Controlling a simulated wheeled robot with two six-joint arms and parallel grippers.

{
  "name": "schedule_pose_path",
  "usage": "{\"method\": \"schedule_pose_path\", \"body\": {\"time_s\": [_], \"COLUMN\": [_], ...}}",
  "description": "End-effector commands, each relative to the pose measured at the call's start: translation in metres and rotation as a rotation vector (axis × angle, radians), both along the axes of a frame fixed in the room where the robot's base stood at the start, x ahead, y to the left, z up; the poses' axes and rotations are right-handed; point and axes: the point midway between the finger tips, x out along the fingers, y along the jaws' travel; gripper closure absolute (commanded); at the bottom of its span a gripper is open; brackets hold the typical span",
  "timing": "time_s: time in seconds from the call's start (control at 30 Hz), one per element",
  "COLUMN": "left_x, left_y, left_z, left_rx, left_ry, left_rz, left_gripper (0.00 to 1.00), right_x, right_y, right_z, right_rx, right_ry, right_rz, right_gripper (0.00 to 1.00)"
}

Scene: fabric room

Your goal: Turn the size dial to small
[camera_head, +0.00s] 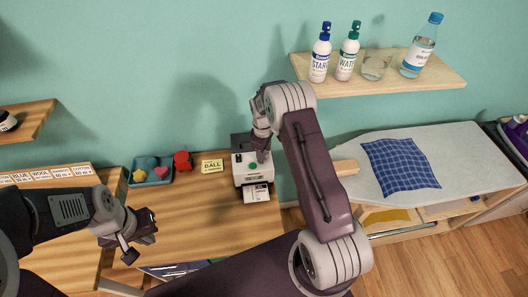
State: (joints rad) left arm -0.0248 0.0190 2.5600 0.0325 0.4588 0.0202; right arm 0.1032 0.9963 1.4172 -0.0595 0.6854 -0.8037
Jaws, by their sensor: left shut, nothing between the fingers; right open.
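A small white and dark machine (240,177) stands on the wooden desk near the wall, with a printed label (256,192) at its front. A small green spot (253,167) shows on its face; I cannot tell whether this is the size dial or which setting it has. My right gripper (261,155) is open and points down over the top of the machine, hiding part of it; I cannot tell if it touches. My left gripper (141,238) is shut and empty, over the front left of the desk, well apart from the machine.
A blue tray (138,183) with colored shapes, a red object (182,160) and a yellow card (212,166) lie left of the machine. A shelf (440,79) with bottles and a glass hangs above right. An ironing board (475,150) with blue checked cloth (400,165) stands right.

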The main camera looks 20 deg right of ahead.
Motion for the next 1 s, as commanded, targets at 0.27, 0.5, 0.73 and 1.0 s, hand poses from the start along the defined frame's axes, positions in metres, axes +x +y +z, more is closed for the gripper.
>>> {"method": "schedule_pose_path", "body": {"time_s": [0.27,0.5,0.73,1.0], "left_x": [0.000,0.000,0.000,0.000], "left_y": [0.000,0.000,0.000,0.000], "left_z": [-0.015,-0.021,-0.020,-0.020], "left_rx": [0.000,0.000,0.000,0.000], "left_ry": [0.000,0.000,0.000,0.000], "left_rz": [0.000,0.000,0.000,0.000], "left_gripper": [1.00,1.00,1.00,1.00], "right_x": [-0.001,-0.002,-0.003,-0.003], "right_y": [0.002,0.004,0.004,0.004], "right_z": [0.044,0.085,0.091,0.090], "right_rx": [0.000,0.000,0.001,0.001], "right_ry": [-0.006,-0.004,-0.001,-0.001], "right_rz": [-0.001,0.000,0.000,0.000], "right_gripper": [0.50,0.50,0.50,0.50]}}
